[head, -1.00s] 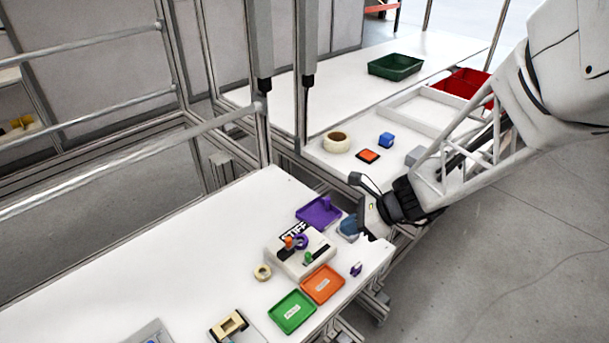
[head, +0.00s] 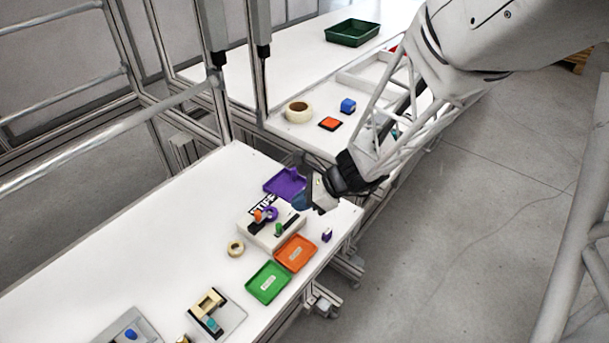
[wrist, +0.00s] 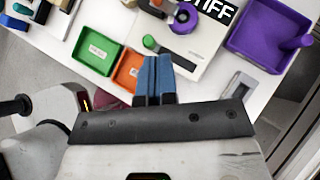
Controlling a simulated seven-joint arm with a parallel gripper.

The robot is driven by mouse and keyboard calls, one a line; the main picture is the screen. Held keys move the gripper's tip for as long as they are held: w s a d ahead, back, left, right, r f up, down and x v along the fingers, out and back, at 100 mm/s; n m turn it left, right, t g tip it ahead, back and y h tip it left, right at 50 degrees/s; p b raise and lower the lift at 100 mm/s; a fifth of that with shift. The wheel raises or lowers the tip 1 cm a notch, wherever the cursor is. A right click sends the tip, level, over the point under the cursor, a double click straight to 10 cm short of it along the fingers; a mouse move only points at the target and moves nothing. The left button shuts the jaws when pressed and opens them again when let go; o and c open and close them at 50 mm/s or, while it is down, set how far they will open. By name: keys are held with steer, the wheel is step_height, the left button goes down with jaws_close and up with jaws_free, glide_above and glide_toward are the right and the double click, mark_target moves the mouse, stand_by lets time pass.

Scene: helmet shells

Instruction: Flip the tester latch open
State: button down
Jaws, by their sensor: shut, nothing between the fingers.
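The tester is a white box (head: 283,237) marked "STIFF" near the right end of the near table. On its top are an orange knob, a purple ring (wrist: 186,18) and a dark lever with a green tip (head: 279,229). The lever's green end also shows in the wrist view (wrist: 150,43), where it lies low over the box's top. My gripper (head: 302,202) has blue fingers pressed together with nothing between them. It hovers at the box's right side. In the wrist view the fingertips (wrist: 154,60) are just below the green tip; I cannot tell whether they touch it.
A purple tray (head: 284,183) lies behind the box. Orange (head: 296,253) and green (head: 268,282) trays lie in front. The table's left part is mostly clear.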

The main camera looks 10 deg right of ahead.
mark_target(278, 225)
steer(key=x, duration=0.5)
steer(key=shift+a, duration=0.5)
steer(key=shift+w+a, duration=0.15)
steer(key=shift+a, duration=0.6)
steer(key=shift+w+a, duration=0.15)
steer(key=shift+a, duration=0.6)
steer(key=shift+a, duration=0.1)
steer(key=shift+s+a, duration=0.9)
steer(key=shift+s, duration=0.1)
steer(key=shift+d, duration=0.1)
steer(key=shift+s+d, duration=0.15)
steer(key=shift+d, duration=0.7)
steer(key=shift+s+d, duration=0.1)
steer(key=shift+d, duration=0.75)
steer(key=v, duration=1)
steer(key=shift+d, duration=0.25)
steer(key=shift+s, duration=0.1)
